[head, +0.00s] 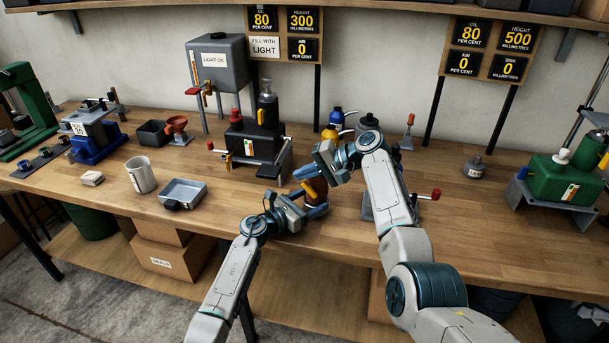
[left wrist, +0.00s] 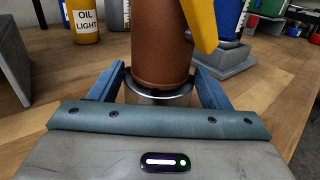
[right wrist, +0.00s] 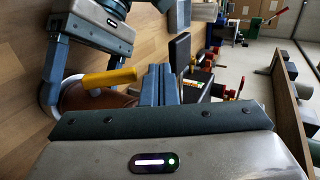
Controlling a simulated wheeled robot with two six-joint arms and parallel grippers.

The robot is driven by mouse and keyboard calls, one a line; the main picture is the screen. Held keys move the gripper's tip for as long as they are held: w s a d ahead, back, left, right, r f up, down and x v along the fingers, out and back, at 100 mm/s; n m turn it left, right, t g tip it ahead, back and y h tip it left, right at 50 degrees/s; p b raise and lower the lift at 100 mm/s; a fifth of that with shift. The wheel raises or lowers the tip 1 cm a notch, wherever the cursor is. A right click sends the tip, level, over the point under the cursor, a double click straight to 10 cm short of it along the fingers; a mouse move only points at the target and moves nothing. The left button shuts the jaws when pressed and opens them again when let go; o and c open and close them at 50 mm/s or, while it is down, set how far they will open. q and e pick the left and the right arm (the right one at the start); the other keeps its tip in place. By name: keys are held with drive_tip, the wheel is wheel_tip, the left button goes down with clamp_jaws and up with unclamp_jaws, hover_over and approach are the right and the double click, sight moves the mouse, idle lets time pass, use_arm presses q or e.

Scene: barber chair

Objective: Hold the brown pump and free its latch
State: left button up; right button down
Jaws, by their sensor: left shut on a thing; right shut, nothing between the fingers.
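The brown pump (head: 317,188) stands near the front edge of the bench and is partly hidden by my arms. In the left wrist view its brown body (left wrist: 160,45) is upright between the fingers of my left gripper (left wrist: 157,82), which are shut on it low down, near a metal ring. The yellow latch (left wrist: 204,24) slants along the pump's side; it also shows in the right wrist view (right wrist: 108,77). My right gripper (right wrist: 158,70) is shut and empty, its fingertips close beside the latch's end. I cannot tell whether they touch.
A black pump stand (head: 250,142) is behind on the left, and a yellow oil bottle (left wrist: 82,20) stands near the pump. A metal tray (head: 184,190) and a white mug (head: 140,176) are to the left.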

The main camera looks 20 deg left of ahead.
use_arm(q)
drive_tip(key=shift+r, duration=0.2)
use_arm(e)
drive_tip(key=shift+r, duration=0.45)
drive_tip(key=a+r+v, duration=0.1)
drive_tip(key=v, duration=0.4)
wheel_tip(320, 180, up, 8)
hover_over(317, 194)
drive_tip(key=d, duration=0.3)
drive_tip(key=shift+w+d+r, duration=0.1)
drive_tip(key=shift+d, duration=0.05)
